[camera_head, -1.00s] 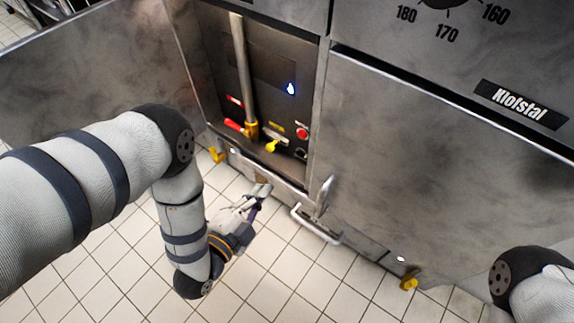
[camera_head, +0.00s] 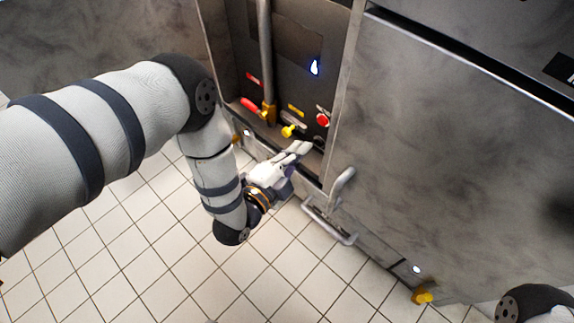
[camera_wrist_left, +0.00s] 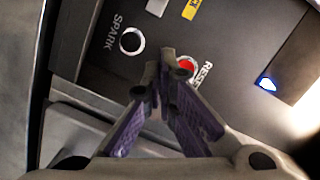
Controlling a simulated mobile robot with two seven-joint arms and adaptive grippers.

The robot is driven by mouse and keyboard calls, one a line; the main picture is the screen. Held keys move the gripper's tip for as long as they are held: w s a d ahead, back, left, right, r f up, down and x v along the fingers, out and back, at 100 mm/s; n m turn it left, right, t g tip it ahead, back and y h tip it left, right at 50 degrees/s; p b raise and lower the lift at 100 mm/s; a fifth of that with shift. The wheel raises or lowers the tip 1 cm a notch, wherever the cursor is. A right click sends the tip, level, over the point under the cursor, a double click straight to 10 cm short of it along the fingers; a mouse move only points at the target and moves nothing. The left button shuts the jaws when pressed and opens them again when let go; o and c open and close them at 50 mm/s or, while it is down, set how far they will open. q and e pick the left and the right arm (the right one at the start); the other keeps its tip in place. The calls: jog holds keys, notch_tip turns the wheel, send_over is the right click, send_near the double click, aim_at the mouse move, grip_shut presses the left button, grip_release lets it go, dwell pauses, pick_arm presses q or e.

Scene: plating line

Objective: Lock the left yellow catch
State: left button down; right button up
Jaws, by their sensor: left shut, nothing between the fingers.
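Low on the left of the steel unit, a small yellow catch (camera_head: 235,139) shows beside my left arm, partly hidden by it. Another yellow catch (camera_head: 423,297) sits at the foot of the unit, lower right. My left gripper (camera_head: 303,149) is shut and empty, its fingertips at the lower edge of the open compartment, right of the left catch. In the left wrist view the closed fingertips (camera_wrist_left: 166,62) overlap the red RESET button (camera_wrist_left: 187,67); contact cannot be told. No yellow catch shows there. My right gripper is out of view.
The open compartment holds a vertical pipe (camera_head: 266,55), a red handle (camera_head: 252,106) and a yellow-tipped lever (camera_head: 289,131). A closed steel door (camera_head: 450,140) with a bar handle (camera_head: 332,228) stands right. The tiled floor (camera_head: 120,240) is clear.

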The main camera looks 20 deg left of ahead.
aim_at(289, 130)
pick_arm(q)
jog(key=w+a+f+b, duration=0.2)
jog(key=w, duration=0.1)
jog(key=shift+a, duration=0.45)
jog(key=shift+w+a, duration=0.1)
jog(key=a, duration=0.1)
jog(key=w+a, duration=0.1)
jog(key=a, duration=0.1)
jog(key=shift+a, duration=0.1)
jog(key=shift+p, duration=0.3)
